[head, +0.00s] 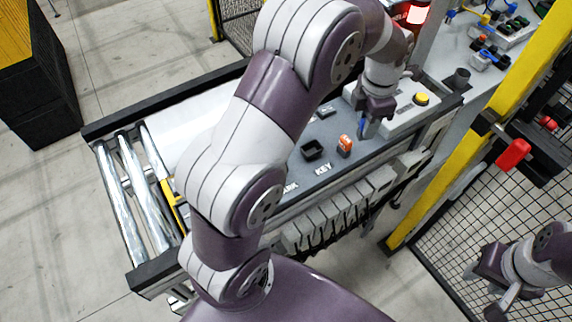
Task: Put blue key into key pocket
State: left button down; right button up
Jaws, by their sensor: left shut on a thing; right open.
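My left gripper (371,121) is shut on the blue key (361,129), over the right part of the grey fixture panel. Only a small part of the key shows beside the fingers; I cannot tell whether it touches the panel. An orange-topped piece (345,144) stands between the pocket and the gripper. My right gripper (500,289) is open and empty at the lower right, away from the panel.
A light box with a yellow button (421,98) stands right of my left gripper. My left arm hides the panel's left part. Rollers (125,190) lie at left. A yellow post (450,150) and mesh fence (470,220) are at right.

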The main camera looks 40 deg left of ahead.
pick_arm(q)
jog(key=shift+s+a+r+n, duration=0.1)
jog(key=shift+s+r+n, duration=0.1)
jog(key=shift+n, duration=0.4)
jog(key=shift+s+a+r+n, duration=0.1)
jog(key=shift+r+n, duration=0.1)
jog(key=shift+n, duration=0.4)
jog(key=shift+s+n, duration=0.2)
jog(key=shift+n, duration=0.8)
jog(key=s+a+f, duration=0.1)
jog(key=a+f, duration=0.1)
jog(key=a, duration=0.1)
jog(key=s+a+f+p, duration=0.1)
jog(key=a+f, duration=0.1)
jog(key=a, duration=0.2)
jog(key=s+a+f+p, duration=0.1)
jog(key=a+f, duration=0.2)
jog(key=a, duration=0.1)
jog(key=shift+s, duration=0.15)
jog(key=f+p, duration=0.1)
jog(key=f, duration=0.3)
jog(key=shift+d+p, duration=0.2)
jog(key=shift+p, duration=0.15)
jog(key=shift+w+f, duration=0.15)
jog(key=shift+w, duration=0.05)
jog(key=shift+s+a, duration=0.1)
jog(key=shift+a, duration=0.05)
pick_arm(e)
notch_tip(320, 180, up, 4)
jog(key=shift+f, duration=0.25)
